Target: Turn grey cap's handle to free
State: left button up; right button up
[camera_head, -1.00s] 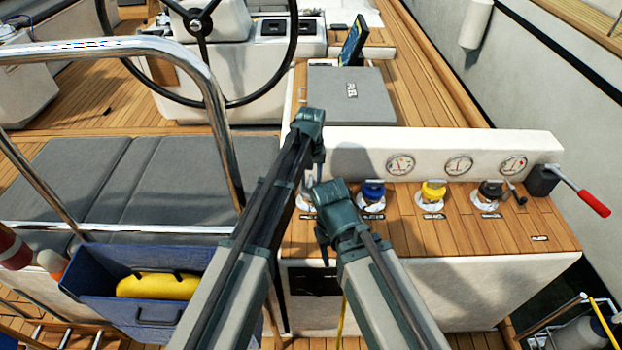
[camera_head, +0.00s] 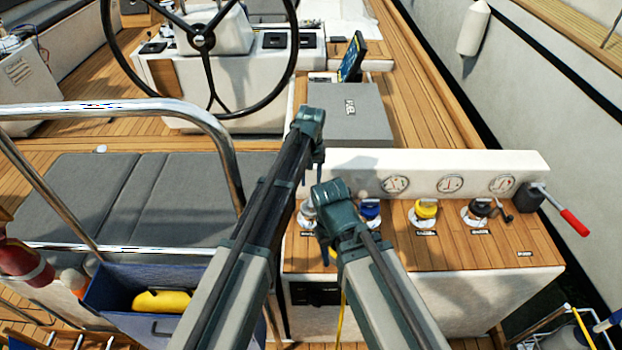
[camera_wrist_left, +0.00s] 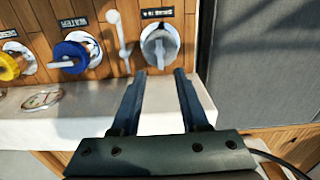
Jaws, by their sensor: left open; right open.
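The grey cap (camera_wrist_left: 160,45) is at top centre in the left wrist view, on the wooden panel, with a raised grey handle across it. In the head view the grey cap (camera_head: 306,214) is largely hidden behind my arms. My left gripper (camera_wrist_left: 160,74) is open and empty. In the wrist picture its two fingertips are just below the cap, one toward each side, with no visible contact. In the head view my left gripper (camera_head: 318,160) is seen from behind. My right gripper (camera_head: 323,248) hangs lower, over the console's front left; its fingers are hardly visible.
A blue cap (camera_head: 370,211), a yellow cap (camera_head: 426,209) and a black cap (camera_head: 479,209) line the console. A white lever (camera_wrist_left: 119,40) stands beside the grey cap. A white gauge wall (camera_head: 440,165) runs behind. A red-handled lever (camera_head: 573,222) is at right.

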pick_arm(q)
notch_tip(320, 180, up, 4)
jog(key=p, duration=0.3)
jog(key=shift+r, duration=0.1)
pick_arm(e)
notch_tip(320, 180, up, 4)
jog(key=shift+r, duration=0.15)
pick_arm(q)
jog(key=s+a+m, duration=0.2)
jog(key=s+a, duration=0.1)
jog(key=s, duration=1)
jog(key=s+a+m+y, duration=0.1)
jog(key=s+a+m, duration=0.1)
jog(key=s, duration=1.1)
jog(key=shift+s+a, duration=0.35)
jog(key=shift+a, duration=0.05)
